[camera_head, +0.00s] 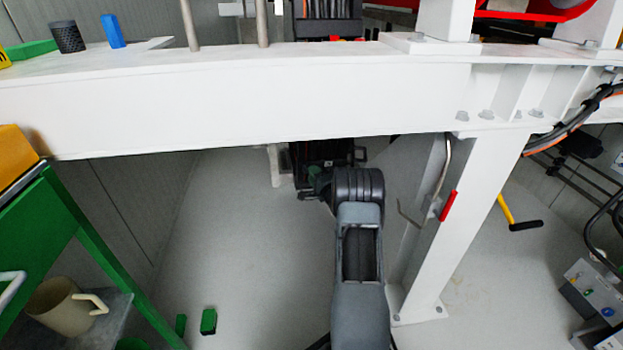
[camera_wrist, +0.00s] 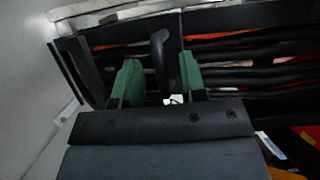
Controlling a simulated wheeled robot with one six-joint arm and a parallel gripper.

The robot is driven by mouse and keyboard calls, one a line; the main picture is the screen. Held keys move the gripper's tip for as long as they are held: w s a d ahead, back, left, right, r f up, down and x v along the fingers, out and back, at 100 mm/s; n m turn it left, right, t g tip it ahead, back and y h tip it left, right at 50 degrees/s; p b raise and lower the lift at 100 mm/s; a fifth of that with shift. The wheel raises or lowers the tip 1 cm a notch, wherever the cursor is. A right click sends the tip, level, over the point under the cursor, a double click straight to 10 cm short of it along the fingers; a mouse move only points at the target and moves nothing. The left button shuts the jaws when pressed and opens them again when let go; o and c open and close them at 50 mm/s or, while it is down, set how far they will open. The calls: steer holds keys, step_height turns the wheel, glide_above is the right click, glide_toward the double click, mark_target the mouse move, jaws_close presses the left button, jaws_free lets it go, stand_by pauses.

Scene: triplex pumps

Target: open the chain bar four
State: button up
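In the wrist view, my gripper (camera_wrist: 160,84) has two green fingers standing apart. A curved black handle (camera_wrist: 162,62) lies between them in the picture, closer to the right finger. Whether either finger touches it I cannot tell. The handle seems to belong to a dark frame (camera_wrist: 90,64) with several black strands running right; which chain bar this is I cannot tell. In the head view, my gripper (camera_head: 317,182) is small and partly hidden by my wrist, beside black equipment (camera_head: 325,152) below a white beam.
The white beam (camera_head: 230,100) crosses above my arm. A white leg (camera_head: 448,220) with a red-handled lever (camera_head: 448,207) stands close to the right. A green stand (camera_head: 50,230) holding a mug (camera_head: 62,307) is at left. The floor left of my arm is mostly clear.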

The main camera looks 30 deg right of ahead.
steer(key=shift+w, duration=0.3)
jaws_close()
stand_by(0.3)
